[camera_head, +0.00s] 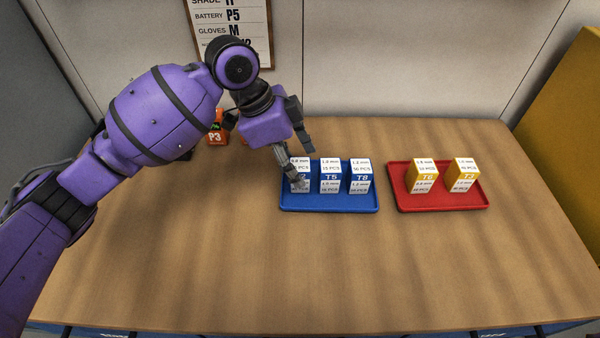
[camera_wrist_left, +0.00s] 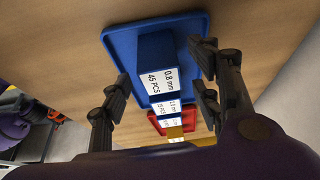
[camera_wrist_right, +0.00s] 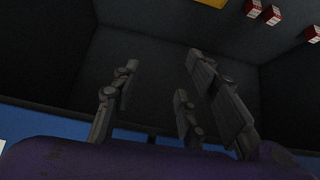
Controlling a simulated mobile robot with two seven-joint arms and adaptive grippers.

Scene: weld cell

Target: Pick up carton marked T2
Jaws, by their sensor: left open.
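A white and blue carton (camera_head: 299,173) stands at the left end of the blue tray (camera_head: 330,207). My gripper covers its mark in the head view, so I cannot read whether it is T2. My left gripper (camera_head: 304,167) is open, its fingers around this carton. In the left wrist view the carton's top (camera_wrist_left: 158,82) reads 0.8 mm, 45 PCS and lies between the spread fingers (camera_wrist_left: 163,68); contact is not clear. My right gripper (camera_wrist_right: 162,62) is open and empty in its own wrist view, and out of the head view.
Cartons T5 (camera_head: 330,177) and T8 (camera_head: 360,177) stand close to the right in the same tray. A red tray (camera_head: 445,204) holds T6 (camera_head: 424,176) and T3 (camera_head: 463,176). An orange P3 object (camera_head: 216,137) stands behind my left arm. The front tabletop is clear.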

